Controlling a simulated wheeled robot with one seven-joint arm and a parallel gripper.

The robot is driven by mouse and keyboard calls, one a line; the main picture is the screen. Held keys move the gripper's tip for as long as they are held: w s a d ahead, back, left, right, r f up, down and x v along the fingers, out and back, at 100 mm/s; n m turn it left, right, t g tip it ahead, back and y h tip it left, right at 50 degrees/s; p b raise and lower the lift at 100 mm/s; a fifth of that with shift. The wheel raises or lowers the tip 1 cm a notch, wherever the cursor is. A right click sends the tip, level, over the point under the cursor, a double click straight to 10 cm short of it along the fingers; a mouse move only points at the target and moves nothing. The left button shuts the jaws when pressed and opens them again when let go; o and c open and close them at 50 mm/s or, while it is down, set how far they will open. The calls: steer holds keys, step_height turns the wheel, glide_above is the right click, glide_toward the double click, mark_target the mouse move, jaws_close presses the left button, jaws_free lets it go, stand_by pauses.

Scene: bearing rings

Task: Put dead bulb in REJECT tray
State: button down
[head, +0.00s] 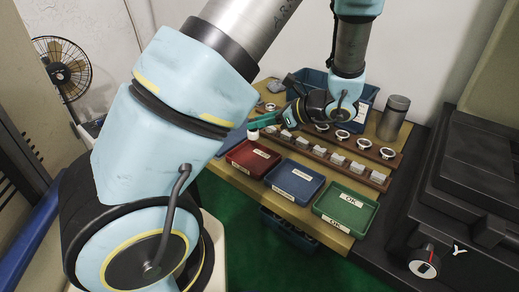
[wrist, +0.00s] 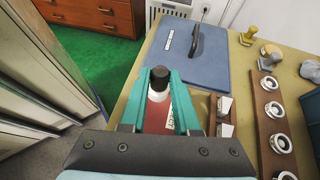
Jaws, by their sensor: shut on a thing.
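The bulb (wrist: 157,94), a small white piece with a black end, is pinched between the teal fingers of my gripper (wrist: 160,82). In the head view my gripper (head: 259,124) hangs over the far left of the table, with the white part of the bulb (head: 254,135) showing below the fingers. The red tray (head: 241,153) lies in front of it; its label is too small to read.
A blue tray (head: 307,194) and a green tray marked OK (head: 362,221) stand right of the red one. Behind them are a rack of grey blocks (head: 337,159) and a rail of rings (head: 365,143). A metal cylinder (head: 393,118) and a blue bin (head: 310,77) stand farther back.

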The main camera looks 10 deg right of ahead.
step_height(320, 180, down, 9)
steer(key=shift+r+p, duration=0.2)
steer(key=shift+p, duration=0.15)
steer(key=c, duration=0.6)
jaws_free()
steer(key=shift+c, duration=0.2)
steer(key=shift+d, duration=0.1)
steer(key=b+v, duration=0.2)
steer(key=v, duration=1)
steer(key=a+r+n+g+h, duration=0.1)
steer(key=a+r+n+h, duration=0.1)
steer(key=a+n, duration=0.5)
steer(key=s+a+r+n+g+h, duration=0.1)
steer(key=a+n+h, duration=0.3)
steer(key=a+n, duration=0.4)
steer(key=s+a+r+n+g+h, duration=0.1)
steer(key=a+r+n+g+h, duration=0.1)
steer(key=a+n, duration=0.6)
steer(key=shift+s+a+r+n+g+h, duration=0.2)
steer(key=shift+r+n+g+h, duration=0.3)
steer(key=shift+h, duration=0.6)
